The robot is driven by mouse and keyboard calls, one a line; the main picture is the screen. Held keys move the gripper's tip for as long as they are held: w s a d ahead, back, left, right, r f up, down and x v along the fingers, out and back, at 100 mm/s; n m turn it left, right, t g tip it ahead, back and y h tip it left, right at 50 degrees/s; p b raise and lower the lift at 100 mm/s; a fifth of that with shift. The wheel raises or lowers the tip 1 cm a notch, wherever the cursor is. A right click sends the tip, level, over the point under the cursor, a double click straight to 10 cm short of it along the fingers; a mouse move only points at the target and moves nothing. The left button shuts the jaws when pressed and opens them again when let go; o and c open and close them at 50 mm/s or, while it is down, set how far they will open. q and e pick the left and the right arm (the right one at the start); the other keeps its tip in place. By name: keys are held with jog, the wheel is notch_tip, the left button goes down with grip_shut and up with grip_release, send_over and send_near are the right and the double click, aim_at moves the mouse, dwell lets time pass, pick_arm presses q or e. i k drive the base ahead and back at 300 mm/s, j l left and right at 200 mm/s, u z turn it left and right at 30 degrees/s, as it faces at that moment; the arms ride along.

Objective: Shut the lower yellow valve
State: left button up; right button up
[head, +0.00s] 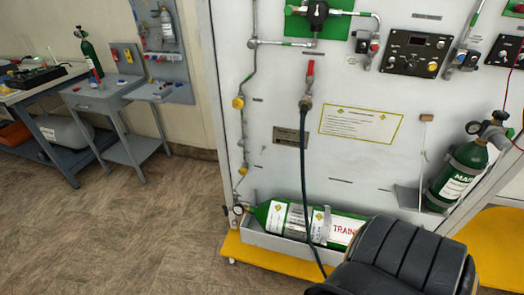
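The lower yellow valve (243,170) is a small yellow knob on the thin pipe at the left edge of the white panel, in the head view. It sits just above the lying green cylinder's left end. A second yellow valve (238,103) is higher on the same pipe. The lower valve is too small to tell whether it is open or shut. Neither of my grippers is in view, and nothing covers the lower valve.
A dark padded, ribbed object (400,262) fills the bottom right. A dark hose (304,170) hangs down the panel. Floor (130,230) to the left is clear; benches (95,95) stand at the back left.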

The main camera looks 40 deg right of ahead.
aim_at(243, 171)
jog(key=i+j+z, duration=0.1)
jog(key=z, duration=0.3)
jog(key=i+j+z, duration=0.15)
jog(key=z, duration=0.3)
jog(key=i+j+z, duration=0.1)
jog(key=z, duration=0.3)
jog(key=j+z, duration=0.3)
jog(key=z, duration=0.15)
jog(key=i+j+z, duration=0.2)
jog(key=j, duration=0.7)
jog(key=j+z, duration=0.15)
jog(key=j, duration=0.75)
